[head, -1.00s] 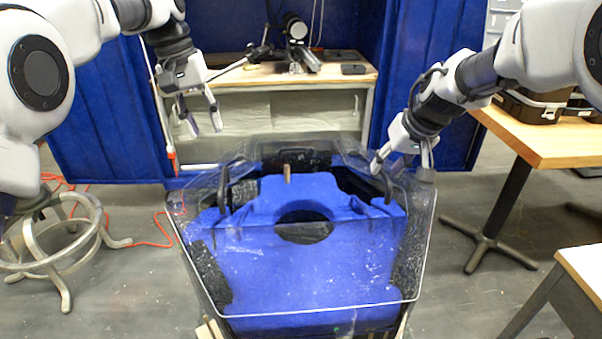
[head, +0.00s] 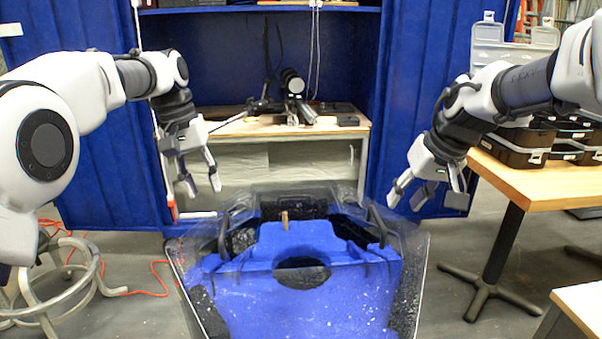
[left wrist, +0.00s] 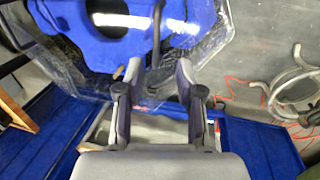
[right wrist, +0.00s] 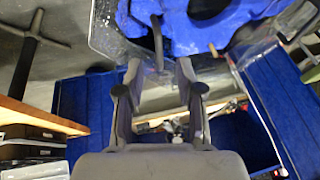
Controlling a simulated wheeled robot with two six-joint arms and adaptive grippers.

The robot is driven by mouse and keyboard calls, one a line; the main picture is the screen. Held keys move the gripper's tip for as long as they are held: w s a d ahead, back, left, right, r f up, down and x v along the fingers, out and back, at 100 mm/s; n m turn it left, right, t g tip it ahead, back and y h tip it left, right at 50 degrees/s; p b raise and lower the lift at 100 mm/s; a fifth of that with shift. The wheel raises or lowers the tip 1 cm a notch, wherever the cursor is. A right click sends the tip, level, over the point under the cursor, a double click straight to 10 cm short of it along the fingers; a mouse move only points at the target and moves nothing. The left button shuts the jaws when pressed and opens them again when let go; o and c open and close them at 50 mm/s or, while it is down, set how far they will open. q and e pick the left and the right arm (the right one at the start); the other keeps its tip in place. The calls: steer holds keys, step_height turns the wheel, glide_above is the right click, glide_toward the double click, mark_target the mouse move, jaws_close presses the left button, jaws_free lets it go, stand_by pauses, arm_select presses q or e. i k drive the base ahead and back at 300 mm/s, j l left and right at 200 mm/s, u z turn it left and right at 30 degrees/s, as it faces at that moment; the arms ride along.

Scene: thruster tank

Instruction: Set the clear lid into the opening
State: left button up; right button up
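The clear lid (head: 189,262) lies over the blue tank (head: 330,238); its see-through edges are faint, and I cannot tell whether it is seated in the opening. A dark handle stands at its left (head: 224,232) and another at its right (head: 377,224). A round dark hole (head: 301,274) shows in the blue body. My left gripper (head: 201,187) is open and empty, above and beyond the left handle, which shows in the left wrist view (left wrist: 157,32). My right gripper (head: 428,196) is open and empty, up and right of the right handle, which shows in the right wrist view (right wrist: 157,42).
A small tan peg (head: 285,220) stands at the tank's middle. A workbench (head: 240,130) with equipment is behind, inside a blue enclosure. A wooden table (head: 540,185) with black cases (head: 520,146) is at right. A metal stool (head: 60,285) is at left. Grey floor lies between.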

mark_target(305, 222)
steer(key=k, duration=0.85)
